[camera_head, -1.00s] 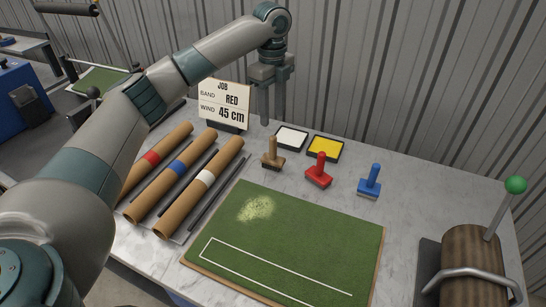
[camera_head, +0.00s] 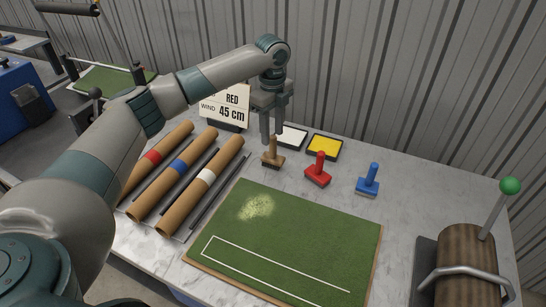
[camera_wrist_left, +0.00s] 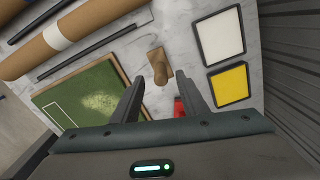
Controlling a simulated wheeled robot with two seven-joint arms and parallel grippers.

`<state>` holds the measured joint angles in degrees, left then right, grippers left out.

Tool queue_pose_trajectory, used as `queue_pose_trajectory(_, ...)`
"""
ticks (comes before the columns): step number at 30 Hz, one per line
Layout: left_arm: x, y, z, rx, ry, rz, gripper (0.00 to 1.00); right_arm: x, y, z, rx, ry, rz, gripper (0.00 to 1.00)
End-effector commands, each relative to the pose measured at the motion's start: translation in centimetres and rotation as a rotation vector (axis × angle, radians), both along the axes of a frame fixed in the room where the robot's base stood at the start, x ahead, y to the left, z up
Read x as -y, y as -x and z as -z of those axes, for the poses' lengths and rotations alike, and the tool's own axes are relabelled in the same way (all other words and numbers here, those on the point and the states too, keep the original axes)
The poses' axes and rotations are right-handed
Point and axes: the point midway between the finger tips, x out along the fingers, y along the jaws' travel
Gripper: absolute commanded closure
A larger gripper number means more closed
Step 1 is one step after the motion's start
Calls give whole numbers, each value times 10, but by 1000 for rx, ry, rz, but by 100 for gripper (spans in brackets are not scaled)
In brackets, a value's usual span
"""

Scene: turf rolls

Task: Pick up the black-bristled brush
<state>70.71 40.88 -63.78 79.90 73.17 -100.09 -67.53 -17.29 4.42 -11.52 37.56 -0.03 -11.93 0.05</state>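The brush (camera_head: 272,158) with the tan wooden handle stands upright on the marble table, behind the green turf. Its underside looks dark, but its bristles are hardly visible. My left gripper (camera_head: 271,138) points down close above and behind the brush handle. In the left wrist view the brush (camera_wrist_left: 158,67) lies ahead of the fingertips, between their lines. The left gripper (camera_wrist_left: 157,88) is open with nothing between its fingers. My right gripper is not in view.
Red (camera_head: 318,170) and blue (camera_head: 368,181) handled tools stand to the right. White (camera_head: 292,138) and yellow (camera_head: 324,147) trays lie behind. Cardboard tubes (camera_head: 205,185) lie left, the turf (camera_head: 300,225) in front, and a brown roll (camera_head: 466,265) at right. A job sign (camera_head: 226,105) stands behind.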

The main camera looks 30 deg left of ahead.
Motion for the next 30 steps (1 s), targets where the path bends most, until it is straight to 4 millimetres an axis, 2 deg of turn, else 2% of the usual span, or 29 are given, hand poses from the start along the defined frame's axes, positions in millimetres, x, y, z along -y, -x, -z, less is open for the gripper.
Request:
queue_pose_trajectory(6,2,-1,21,-4,-2,0,60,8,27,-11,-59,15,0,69)
queue_pose_trajectory(8,1,-1,30,-3,-2,0,60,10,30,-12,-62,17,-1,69)
queue_pose_trajectory(13,1,-1,44,-1,-1,1,60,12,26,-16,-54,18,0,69)
queue_pose_trajectory(19,1,-1,46,0,-1,1,60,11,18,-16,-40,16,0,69)
queue_pose_trajectory(27,1,-1,46,0,-1,1,60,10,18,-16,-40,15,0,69)
queue_pose_trajectory(28,1,-1,46,0,-1,1,62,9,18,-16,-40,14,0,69)
queue_pose_trajectory(30,1,-1,45,0,-1,1,79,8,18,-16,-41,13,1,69)
